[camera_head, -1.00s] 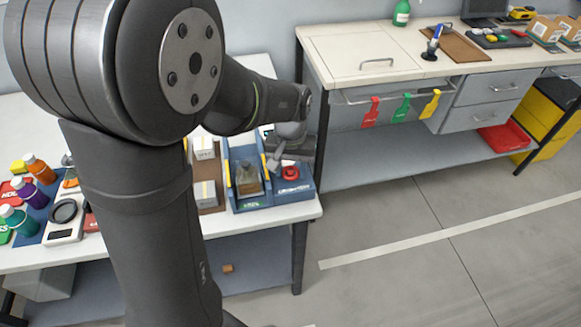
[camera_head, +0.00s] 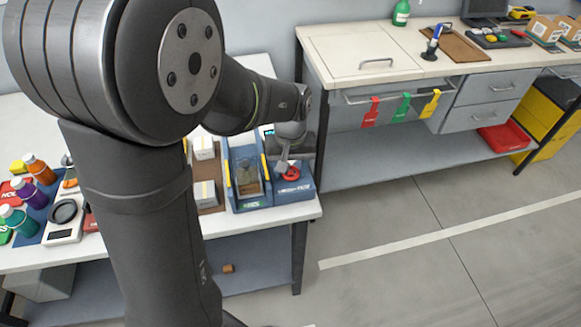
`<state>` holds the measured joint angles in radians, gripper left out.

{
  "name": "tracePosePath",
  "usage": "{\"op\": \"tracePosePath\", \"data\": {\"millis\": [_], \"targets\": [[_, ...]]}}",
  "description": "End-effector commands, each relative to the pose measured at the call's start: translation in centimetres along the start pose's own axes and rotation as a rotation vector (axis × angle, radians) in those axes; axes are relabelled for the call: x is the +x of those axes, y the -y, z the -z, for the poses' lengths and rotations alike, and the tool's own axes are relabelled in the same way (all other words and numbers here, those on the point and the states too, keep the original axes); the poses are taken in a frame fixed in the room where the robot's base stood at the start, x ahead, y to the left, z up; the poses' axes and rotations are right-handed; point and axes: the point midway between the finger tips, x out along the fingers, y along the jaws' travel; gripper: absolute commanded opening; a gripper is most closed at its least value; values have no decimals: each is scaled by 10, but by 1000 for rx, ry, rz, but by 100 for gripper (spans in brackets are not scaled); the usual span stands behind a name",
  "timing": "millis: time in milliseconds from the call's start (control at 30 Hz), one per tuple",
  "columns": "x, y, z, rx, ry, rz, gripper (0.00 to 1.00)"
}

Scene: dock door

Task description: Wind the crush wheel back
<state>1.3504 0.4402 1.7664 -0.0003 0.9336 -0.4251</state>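A blue device (camera_head: 293,194) stands at the front right corner of the left table. A red round wheel or knob (camera_head: 291,174) sits on its top; I take it to be the crush wheel. My gripper (camera_head: 283,166) points down just at the left edge of the wheel. It is small and partly blurred here, so I cannot tell whether its fingers touch the wheel or how far apart they are. Left of the device is a blue tray (camera_head: 235,201) with yellow side strips and a clear, brownish-based box (camera_head: 249,182) in it.
White boxes (camera_head: 205,193) stand on a brown tray left of the blue tray. Coloured bottles (camera_head: 38,168) and a scale (camera_head: 64,222) are at the far left, beside my arm. A workbench (camera_head: 345,77) with hanging tags stands behind right. The floor between is clear.

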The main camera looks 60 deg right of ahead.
Motion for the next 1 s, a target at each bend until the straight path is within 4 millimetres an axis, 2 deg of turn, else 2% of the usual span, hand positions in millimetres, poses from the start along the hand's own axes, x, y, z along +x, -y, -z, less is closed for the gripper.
{"op": "tracePosePath", "data": {"millis": [33, 67, 333, 467, 567, 1000], "targets": [[0, 0, 0, 0, 0, 0, 61], [0, 0, 0, 0, 0, 0, 65], [0, 0, 0, 1, 1, 0, 65], [-8, 0, 0, 1, -1, 0, 65], [-24, 0, 0, 1, -2, -1, 65], [-129, 0, 0, 1, -3, -1, 65]]}}
